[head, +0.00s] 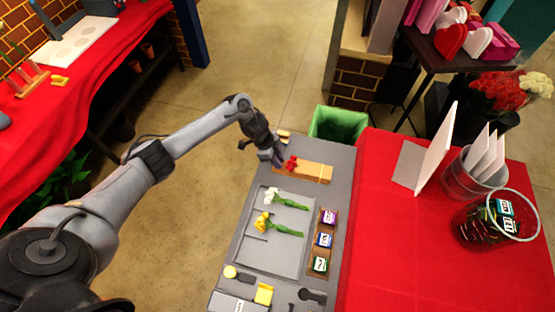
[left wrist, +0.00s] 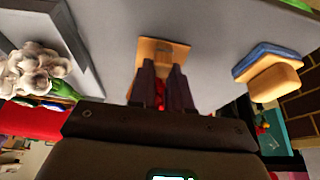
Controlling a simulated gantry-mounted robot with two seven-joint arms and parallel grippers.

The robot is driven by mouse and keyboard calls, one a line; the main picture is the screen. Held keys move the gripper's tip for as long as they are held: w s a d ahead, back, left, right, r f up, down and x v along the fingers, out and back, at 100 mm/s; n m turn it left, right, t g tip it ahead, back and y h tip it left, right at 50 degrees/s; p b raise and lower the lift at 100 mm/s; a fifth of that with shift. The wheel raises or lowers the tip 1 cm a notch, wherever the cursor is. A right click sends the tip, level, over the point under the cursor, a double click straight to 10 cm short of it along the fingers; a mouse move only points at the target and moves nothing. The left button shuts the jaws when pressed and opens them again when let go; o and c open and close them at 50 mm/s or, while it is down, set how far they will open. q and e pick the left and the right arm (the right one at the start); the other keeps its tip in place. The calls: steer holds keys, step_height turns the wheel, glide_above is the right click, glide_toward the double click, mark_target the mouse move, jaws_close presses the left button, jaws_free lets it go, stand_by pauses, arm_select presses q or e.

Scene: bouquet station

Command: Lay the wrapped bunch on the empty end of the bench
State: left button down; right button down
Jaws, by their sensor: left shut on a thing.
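The wrapped bunch (head: 312,172) is a tan paper wrap with red blooms at its left end. It lies crosswise at the far end of the grey bench (head: 338,190). My left gripper (head: 279,160) is at its red-bloom end. In the left wrist view, the gripper (left wrist: 161,88) is shut on the bunch, with red showing between the fingers and the tan wrap (left wrist: 165,48) beyond them. I cannot tell whether the bunch touches the bench or hangs just above it. My right gripper is not in view.
A grey tray (head: 247,253) holds a white flower (head: 271,197) and a yellow flower (head: 263,222). A wooden rack (head: 328,216) of labelled packets stands beside it. A blue-and-tan block (left wrist: 268,70) lies near the gripper. A green bin (head: 338,124) stands past the bench's far end.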

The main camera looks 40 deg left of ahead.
arm_select(q)
steer(key=c, duration=0.6)
jaws_free()
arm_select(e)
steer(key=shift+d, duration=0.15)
arm_select(q)
steer(key=shift+r, duration=0.1)
step_height(320, 180, up, 3)
steer(key=p, duration=0.3)
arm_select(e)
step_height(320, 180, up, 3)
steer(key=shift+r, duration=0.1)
arm_select(q)
step_height(320, 180, up, 4)
steer(key=p, duration=0.4)
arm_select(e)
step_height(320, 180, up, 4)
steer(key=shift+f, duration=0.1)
